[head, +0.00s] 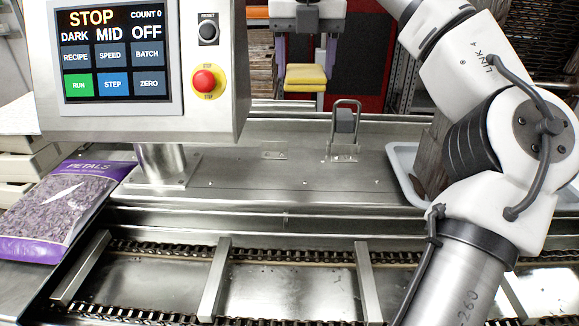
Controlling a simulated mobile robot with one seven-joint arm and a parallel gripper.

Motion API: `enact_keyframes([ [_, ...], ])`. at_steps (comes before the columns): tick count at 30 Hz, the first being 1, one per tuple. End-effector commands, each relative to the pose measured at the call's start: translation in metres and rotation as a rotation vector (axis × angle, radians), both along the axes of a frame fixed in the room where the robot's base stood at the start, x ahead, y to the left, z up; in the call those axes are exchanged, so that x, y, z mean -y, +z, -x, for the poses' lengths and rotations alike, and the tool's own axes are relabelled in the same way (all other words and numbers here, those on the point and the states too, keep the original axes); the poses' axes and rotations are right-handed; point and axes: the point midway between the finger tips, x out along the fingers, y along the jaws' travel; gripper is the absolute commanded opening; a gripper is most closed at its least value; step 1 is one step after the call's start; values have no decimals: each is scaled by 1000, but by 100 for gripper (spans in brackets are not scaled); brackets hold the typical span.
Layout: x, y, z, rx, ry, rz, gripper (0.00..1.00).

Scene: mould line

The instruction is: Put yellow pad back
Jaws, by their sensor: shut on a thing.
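The yellow pad (305,76) is small in the head view, at the upper middle beyond the line. It looks like a stepped yellow block. My gripper (305,62) comes down from the top edge of the view, with its pale body above the pad. Its two narrow fingers reach down at the pad's left and right sides, and it is shut on the pad. Whether the pad touches anything beneath it cannot be told at this distance. The top of my wrist is cut off by the view's edge.
A control panel (120,118) reading STOP stands at the left, beside a petals bag (60,208). The conveyor (285,290) with crossbars runs along the front. A metal bracket (346,128) stands on the steel deck. A pale tray (403,160) is partly behind my arm.

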Motion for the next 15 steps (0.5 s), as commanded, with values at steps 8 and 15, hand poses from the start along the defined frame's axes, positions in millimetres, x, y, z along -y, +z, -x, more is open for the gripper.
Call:
enact_keyframes([
  [8, -1, -36, 1, -5, 4, -2, 43],
  [15, -1, -97, 1, -5, 5, -3, 43],
])
